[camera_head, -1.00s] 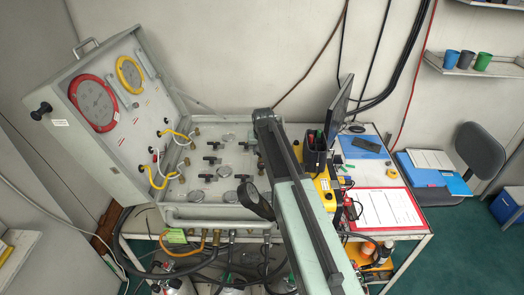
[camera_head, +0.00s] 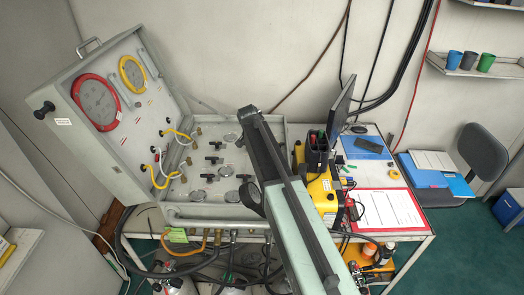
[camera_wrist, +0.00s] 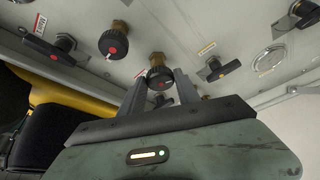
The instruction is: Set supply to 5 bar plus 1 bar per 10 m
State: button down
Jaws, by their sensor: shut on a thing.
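The air panel (camera_head: 215,210) is an open grey case at the left. Its raised lid carries a large red-ringed gauge (camera_head: 97,101) and a smaller yellow-ringed gauge (camera_head: 131,73); their readings are too small to tell. In the wrist view, my gripper (camera_wrist: 161,86) has its fingers on either side of a round black knob with a red dot (camera_wrist: 158,74) on a brass stem, and is shut on it. A similar black knob (camera_wrist: 113,42) sits left of it. My arm hides the gripper and this knob in the head view.
Black bar-handled valves stand close to the held knob, one at left (camera_wrist: 50,51) and one at right (camera_wrist: 221,70). Yellow hoses (camera_head: 157,180) loop at the case's left. A yellow case (camera_head: 322,197) and a red-framed sheet (camera_head: 388,209) lie right of my arm.

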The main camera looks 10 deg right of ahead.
dwell(0.4)
jog(key=c, duration=0.9)
grip_release()
jog(key=p+v, duration=0.7)
jog(key=shift+s+a+r, duration=0.1)
jog(key=shift+a+r, duration=0.05)
jog(key=shift+r, duration=0.2)
